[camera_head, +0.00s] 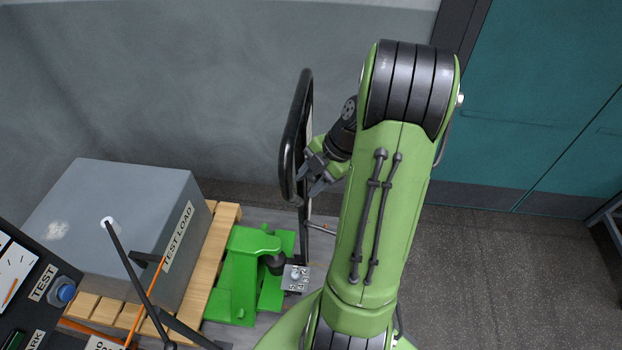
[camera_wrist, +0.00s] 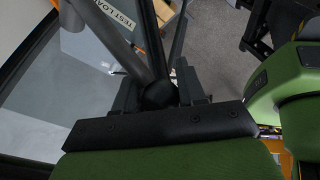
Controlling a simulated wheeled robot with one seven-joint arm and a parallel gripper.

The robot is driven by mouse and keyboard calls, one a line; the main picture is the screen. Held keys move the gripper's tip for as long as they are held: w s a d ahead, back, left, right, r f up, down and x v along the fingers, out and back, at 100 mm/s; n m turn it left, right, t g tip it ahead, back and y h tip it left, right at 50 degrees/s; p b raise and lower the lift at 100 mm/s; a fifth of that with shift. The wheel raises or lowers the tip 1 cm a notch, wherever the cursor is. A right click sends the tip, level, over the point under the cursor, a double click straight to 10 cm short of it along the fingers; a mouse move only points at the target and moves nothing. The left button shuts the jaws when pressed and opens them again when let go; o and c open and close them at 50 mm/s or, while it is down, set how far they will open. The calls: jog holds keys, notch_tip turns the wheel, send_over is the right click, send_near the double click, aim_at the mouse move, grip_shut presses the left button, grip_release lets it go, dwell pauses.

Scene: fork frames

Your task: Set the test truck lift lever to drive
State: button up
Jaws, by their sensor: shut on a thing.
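The test truck is a green pallet truck (camera_head: 245,275) with a tall black loop handle (camera_head: 292,150) rising above it. My gripper (camera_head: 314,178) is at the right side of the loop, by its lower part. In the wrist view the two fingers of my gripper (camera_wrist: 158,86) are shut around a dark rounded knob (camera_wrist: 160,96), which seems to be the lift lever's end. A grey bar (camera_wrist: 115,38) and a thin black rod (camera_wrist: 178,42) run to this spot. The lever cannot be made out in the head view, and its setting cannot be read.
A grey box marked TEST LOAD (camera_head: 125,220) sits on a wooden pallet (camera_head: 222,225) left of the truck. A dark panel with a blue button (camera_head: 66,292) and gauges is at the lower left. A grey wall is behind. The floor (camera_head: 500,270) at right is clear.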

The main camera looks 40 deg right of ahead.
grip_shut()
jog(key=f+t+h+b, duration=0.1)
jog(key=f+b, duration=0.1)
jog(key=b, duration=0.7)
jog(key=f+n+t+h+b, duration=0.1)
jog(key=f+t+h+b, duration=0.1)
jog(key=b, duration=0.7)
jog(key=shift+s+a+f+h, duration=0.1)
jog(key=shift+s+f+h, duration=0.1)
jog(key=shift+f+h, duration=0.15)
jog(key=shift+r, duration=0.1)
jog(key=o, duration=1)
grip_release()
jog(key=shift+w+r, duration=0.1)
